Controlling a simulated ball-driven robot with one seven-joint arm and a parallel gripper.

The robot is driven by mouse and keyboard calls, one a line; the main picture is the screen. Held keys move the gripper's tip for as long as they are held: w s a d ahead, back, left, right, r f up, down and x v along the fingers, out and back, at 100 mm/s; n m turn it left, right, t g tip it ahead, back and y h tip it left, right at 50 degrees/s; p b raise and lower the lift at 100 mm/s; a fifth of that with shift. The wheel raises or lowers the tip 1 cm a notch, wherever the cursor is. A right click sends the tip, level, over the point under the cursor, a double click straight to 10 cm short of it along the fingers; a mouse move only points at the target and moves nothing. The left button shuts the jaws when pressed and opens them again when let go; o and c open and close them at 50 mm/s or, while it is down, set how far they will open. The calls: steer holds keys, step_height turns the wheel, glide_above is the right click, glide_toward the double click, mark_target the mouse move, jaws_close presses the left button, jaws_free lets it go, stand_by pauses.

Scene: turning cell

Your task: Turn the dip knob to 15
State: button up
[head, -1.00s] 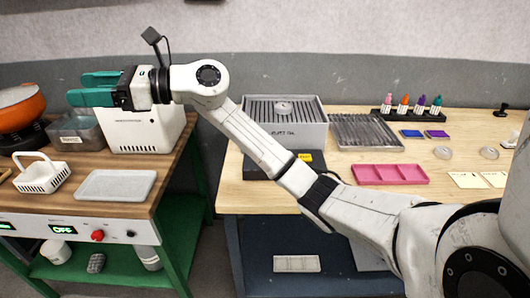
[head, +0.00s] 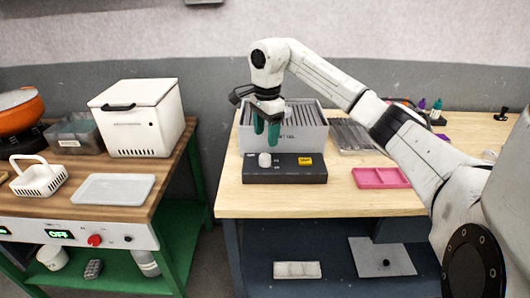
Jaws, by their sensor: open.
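A pale round knob (head: 265,160) stands on the left part of a low black control box (head: 285,175) with a yellow label on its right. The box sits on the right bench in front of a grey ribbed bath. I take this to be the dip knob; its scale and setting are too small to read. My gripper (head: 266,138) has green fingers pointing down, open and empty, above and slightly behind the knob in the picture. I see no contact with the knob. The gripper hides part of the bath's front.
The grey bath (head: 310,138) stands close behind the gripper. A pink tray (head: 380,178) lies to the right. The left bench holds a white lidded box (head: 140,118), a basket (head: 40,178), a tray (head: 115,188) and a red knob (head: 95,240) on its front.

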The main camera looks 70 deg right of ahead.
mark_target(265, 156)
step_height(265, 156, down, 8)
steer(key=shift+w+r+p, duration=0.15)
steer(key=shift+r+p, duration=0.05)
steer(key=shift+p, duration=0.2)
steer(key=c, duration=1)
